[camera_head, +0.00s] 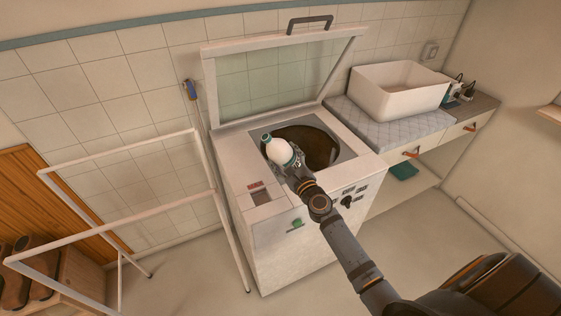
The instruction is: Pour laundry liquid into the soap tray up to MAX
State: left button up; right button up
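A white bottle with a teal cap (278,151) is at my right gripper (291,166), over the left edge of the washing machine's round opening. My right arm comes in from the lower right, and the gripper appears shut around the bottle's lower part. The bottle leans with its cap toward the upper left; the cap looks on. A small dark recess (261,198) with a red label sits in the front left of the machine's top and looks like the soap tray. Its MAX mark and any liquid are too small to tell. My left gripper is not in view.
The top-loading washing machine (268,248) has its glass lid (285,75) raised. A white drying rack (228,235) stands to its left. A counter with a white basin (398,92) is to its right. Open floor lies in front.

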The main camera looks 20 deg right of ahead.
jog(key=d+f+n+b, duration=0.1)
jog(key=n+b, duration=0.1)
jog(key=d+f+n+b, duration=0.1)
jog(key=n+b, duration=0.1)
jog(key=n, duration=0.1)
jog(key=d+f+n+b, duration=0.1)
jog(key=d+n+b, duration=0.1)
jog(key=shift+w+f+n, duration=0.25)
jog(key=shift+f+n, duration=0.05)
jog(key=shift+f, duration=0.05)
jog(key=shift+r, duration=0.3)
jog(key=shift+f+n+y+b, duration=0.3)
jog(key=shift+f+n+b, duration=0.05)
jog(key=shift+n+b, duration=0.15)
jog(key=shift+d+f, duration=0.15)
jog(key=shift+n, duration=0.4)
jog(key=shift+d+f+n+b, duration=0.1)
jog(key=shift+f+n+b, duration=0.4)
jog(key=shift+b, duration=0.45)
jog(key=shift+f, duration=0.1)
jog(key=shift+n, duration=0.3)
